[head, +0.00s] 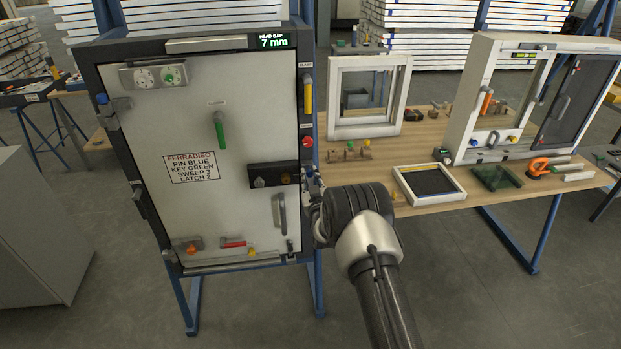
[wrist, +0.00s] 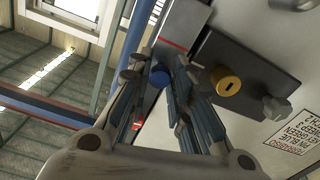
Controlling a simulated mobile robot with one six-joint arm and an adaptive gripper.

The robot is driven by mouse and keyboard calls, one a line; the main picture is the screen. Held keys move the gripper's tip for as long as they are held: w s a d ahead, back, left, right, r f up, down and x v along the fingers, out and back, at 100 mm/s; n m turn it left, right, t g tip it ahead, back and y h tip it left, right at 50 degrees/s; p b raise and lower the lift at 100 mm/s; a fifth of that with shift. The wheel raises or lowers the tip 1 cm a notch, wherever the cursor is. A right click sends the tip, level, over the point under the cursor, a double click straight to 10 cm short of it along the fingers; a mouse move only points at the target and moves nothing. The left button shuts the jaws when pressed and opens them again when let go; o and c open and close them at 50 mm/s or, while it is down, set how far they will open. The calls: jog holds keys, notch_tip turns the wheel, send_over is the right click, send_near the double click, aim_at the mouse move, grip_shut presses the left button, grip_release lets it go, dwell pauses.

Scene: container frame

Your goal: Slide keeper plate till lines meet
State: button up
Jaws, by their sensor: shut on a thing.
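The keeper plate (wrist: 187,22) is a grey metal strip at the door's edge in the wrist view. A thin red line (wrist: 172,43) crosses it, and a blue knob (wrist: 160,77) stands by it. My gripper (wrist: 162,84) is shut on the blue knob, with one finger on each side. A smaller red mark (wrist: 181,123) shows lower, partly behind the fingers; I cannot tell whether the lines meet. In the head view my gripper (head: 313,186) is at the frame's right edge, beside the dark lock plate (head: 262,176). My wrist hides part of it, and the keeper is too small there to judge.
The white door panel (head: 180,120) carries a green handle (head: 220,130), a label (head: 191,167) and a grey pull handle (head: 280,213). A display (head: 273,42) reads "HEAD GAP 7 mm". A brass key cylinder (wrist: 228,86) sits close to the fingers. A wooden bench (head: 430,150) stands right.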

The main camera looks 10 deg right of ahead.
grip_shut()
jog(key=shift+r, duration=0.1)
jog(key=shift+r+b, duration=0.4)
jog(key=shift+r, duration=0.15)
jog(key=o, duration=0.8)
grip_release()
jog(key=shift+f, duration=0.1)
jog(key=shift+s, duration=0.1)
jog(key=s, duration=1.1)
jog(key=shift+s, duration=0.4)
